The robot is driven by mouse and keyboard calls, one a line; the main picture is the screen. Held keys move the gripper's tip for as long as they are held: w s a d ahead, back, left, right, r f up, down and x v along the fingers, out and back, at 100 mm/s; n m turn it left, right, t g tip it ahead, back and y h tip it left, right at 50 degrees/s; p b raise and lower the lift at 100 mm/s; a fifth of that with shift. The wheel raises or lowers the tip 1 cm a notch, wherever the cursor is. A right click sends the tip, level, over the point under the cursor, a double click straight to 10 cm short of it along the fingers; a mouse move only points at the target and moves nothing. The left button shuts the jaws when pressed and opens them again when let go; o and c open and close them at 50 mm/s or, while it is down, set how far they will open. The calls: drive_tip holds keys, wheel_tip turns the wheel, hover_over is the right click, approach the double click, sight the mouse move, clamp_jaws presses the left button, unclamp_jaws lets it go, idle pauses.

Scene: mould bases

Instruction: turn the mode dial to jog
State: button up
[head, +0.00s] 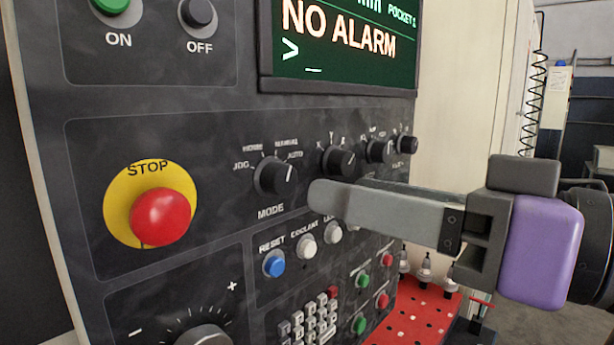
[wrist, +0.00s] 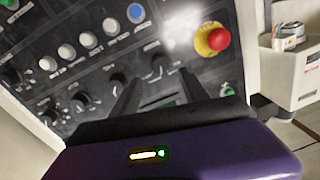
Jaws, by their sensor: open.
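The mode dial (head: 275,176) is a black knob on the dark control panel, with JOG at its left and AUTO at its upper right. Its white pointer line points up and right, toward AUTO. In the wrist view, turned over, the dial (wrist: 157,65) shows ahead of and between the two fingers. My gripper (head: 330,188) has grey fingers and a purple body and reaches in from the right. Its tips appear right of the dial in the head view, apart from it. In the wrist view my gripper (wrist: 158,85) is open and empty.
A red STOP button (head: 160,216) on a yellow ring is left of the dial. Another black knob (head: 339,160) stands close on the right. A blue RESET button (head: 274,263) and white buttons are below. The screen (head: 340,45) is above. A red perforated surface (head: 420,318) lies lower right.

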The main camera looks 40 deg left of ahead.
sight(288, 180)
drive_tip(key=a+p, duration=0.2)
drive_tip(key=a, duration=0.5)
clamp_jaws()
